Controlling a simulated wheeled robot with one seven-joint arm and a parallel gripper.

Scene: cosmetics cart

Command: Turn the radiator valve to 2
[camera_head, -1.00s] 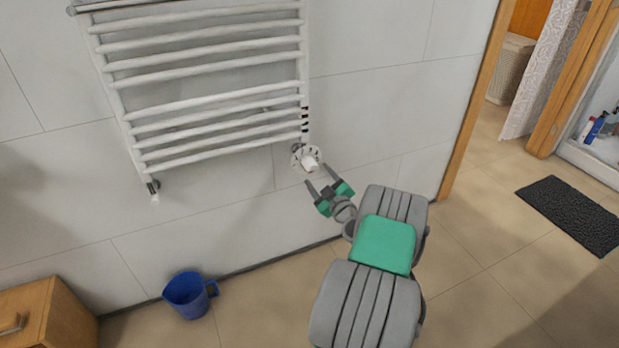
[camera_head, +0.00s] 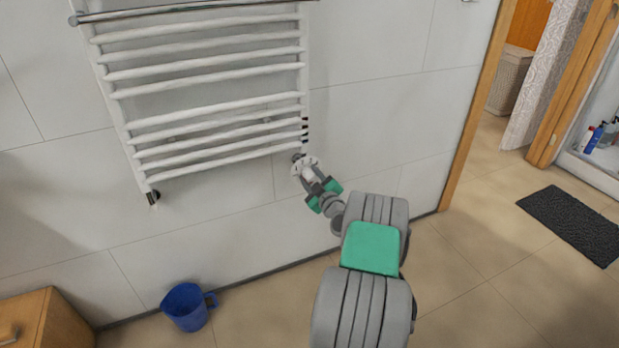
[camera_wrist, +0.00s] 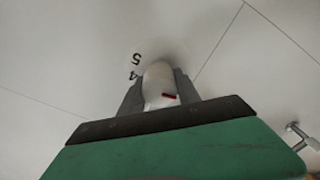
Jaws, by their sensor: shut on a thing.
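The white radiator valve (camera_head: 307,171) sits at the lower right corner of the white towel radiator (camera_head: 205,85). My gripper (camera_head: 313,180) is at the valve, with its fingers around the knob. In the wrist view the white knob (camera_wrist: 160,82) stands between the two grey fingers, which are shut on its sides. A red mark shows on the knob. The dial behind it shows the numerals 5 and 4 at its upper left; the fingers and knob hide the other numbers, so I cannot tell the setting.
A blue jug (camera_head: 187,306) stands on the floor by the wall. A wooden cabinet (camera_head: 45,318) is at the lower left. A door frame (camera_head: 478,105) and a dark mat (camera_head: 572,225) are at the right. The floor between is clear.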

